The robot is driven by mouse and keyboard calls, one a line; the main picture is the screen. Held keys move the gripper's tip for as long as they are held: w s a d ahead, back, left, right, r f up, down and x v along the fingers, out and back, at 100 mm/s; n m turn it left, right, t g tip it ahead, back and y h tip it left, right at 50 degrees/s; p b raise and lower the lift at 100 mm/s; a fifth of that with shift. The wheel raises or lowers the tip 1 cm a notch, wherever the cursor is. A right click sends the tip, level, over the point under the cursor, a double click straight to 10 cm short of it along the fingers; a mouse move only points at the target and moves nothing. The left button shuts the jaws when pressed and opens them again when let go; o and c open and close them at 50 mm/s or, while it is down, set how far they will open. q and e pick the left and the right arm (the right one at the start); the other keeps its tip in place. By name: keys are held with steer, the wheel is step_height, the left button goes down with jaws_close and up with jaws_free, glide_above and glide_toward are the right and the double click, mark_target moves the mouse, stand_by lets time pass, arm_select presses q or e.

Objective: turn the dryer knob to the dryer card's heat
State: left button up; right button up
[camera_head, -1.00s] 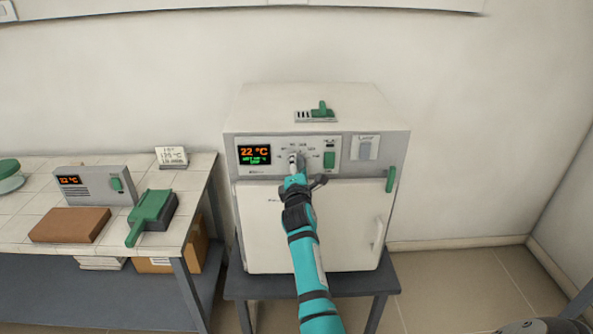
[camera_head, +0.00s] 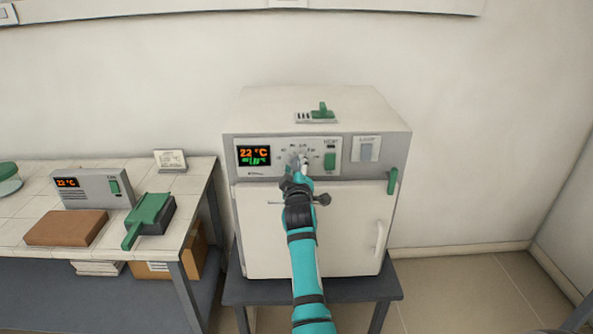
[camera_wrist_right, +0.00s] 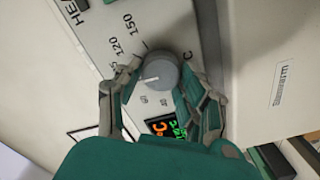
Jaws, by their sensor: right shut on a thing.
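The dryer (camera_head: 310,225) is a white box oven with a grey control panel on a dark stand. Its display (camera_head: 254,155) reads 22 °C in orange above small green text. My right gripper (camera_head: 299,165) is shut on the grey round knob, with a finger on either side in the wrist view (camera_wrist_right: 160,80). The knob (camera_wrist_right: 158,72) has a white pointer line towards the picture's left, near a finger; labels 120 and 150 show on the dial above it. A small white card (camera_head: 171,158) stands on the left table, its writing too small to read. My left gripper is out of view.
A green switch (camera_head: 330,161) sits right of the knob, and a green latch (camera_head: 392,181) on the dryer's right side. On the left table (camera_head: 200,185) are a grey device (camera_head: 90,190), a brown block (camera_head: 66,228) and a green-topped object (camera_head: 150,213).

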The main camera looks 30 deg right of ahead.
steer(key=m, duration=0.6)
steer(key=shift+d+m, duration=0.1)
steer(key=shift+m, duration=0.2)
stand_by(0.5)
steer(key=o, duration=1.2)
steer(key=shift+r, duration=0.1)
step_height(320, 180, up, 10)
steer(key=shift+f, duration=0.1)
